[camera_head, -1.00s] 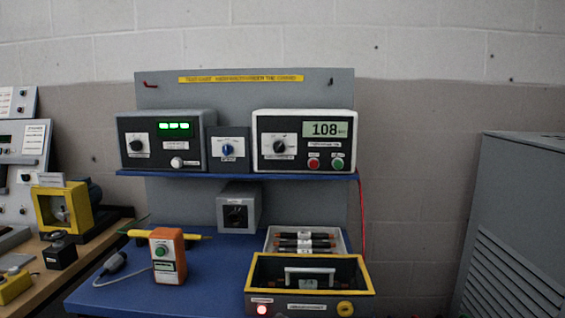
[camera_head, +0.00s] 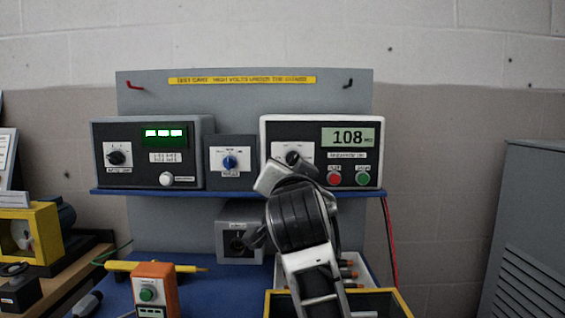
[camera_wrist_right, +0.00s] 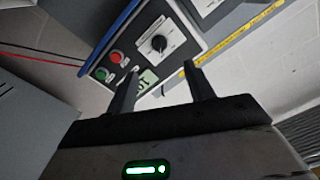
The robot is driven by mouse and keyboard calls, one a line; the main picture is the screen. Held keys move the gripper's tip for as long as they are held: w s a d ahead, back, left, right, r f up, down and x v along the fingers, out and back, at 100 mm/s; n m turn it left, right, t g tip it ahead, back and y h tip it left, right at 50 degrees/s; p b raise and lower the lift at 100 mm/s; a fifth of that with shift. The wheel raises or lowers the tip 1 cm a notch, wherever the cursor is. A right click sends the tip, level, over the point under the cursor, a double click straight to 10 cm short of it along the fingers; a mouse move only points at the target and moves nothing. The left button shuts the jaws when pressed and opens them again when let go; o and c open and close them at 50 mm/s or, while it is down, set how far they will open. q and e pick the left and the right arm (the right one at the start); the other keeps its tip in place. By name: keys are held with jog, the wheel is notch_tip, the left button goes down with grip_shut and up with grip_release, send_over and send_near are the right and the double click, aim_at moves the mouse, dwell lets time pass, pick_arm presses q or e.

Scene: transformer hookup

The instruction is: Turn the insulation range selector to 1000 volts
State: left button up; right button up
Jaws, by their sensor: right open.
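The insulation tester (camera_head: 311,124) is a white-framed box with a black face and a display reading 108, on the blue shelf. Its range selector (camera_head: 292,157) is a round black knob on a white dial plate, partly covered by my right arm in the head view. In the right wrist view the selector (camera_wrist_right: 159,43) shows whole, beyond the fingertips. My right gripper (camera_wrist_right: 164,80) is open and empty, its two fingers pointing toward the tester panel and apart from the knob. The knob's exact setting is too small to read. My left gripper is not in view.
Red (camera_head: 334,178) and green (camera_head: 363,179) buttons sit right of the selector. A small box with a blue knob (camera_head: 230,162) and a grey unit with green lights (camera_head: 150,150) stand to its left. A yellow-rimmed case (camera_head: 400,303) lies below, and red leads hang at right.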

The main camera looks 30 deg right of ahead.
aim_at(292, 162)
jog(key=p+x, duration=0.2)
jog(key=x, duration=1.2)
jog(key=shift+w+d, duration=0.15)
jog(key=shift+d, duration=0.05)
jog(key=c, duration=1)
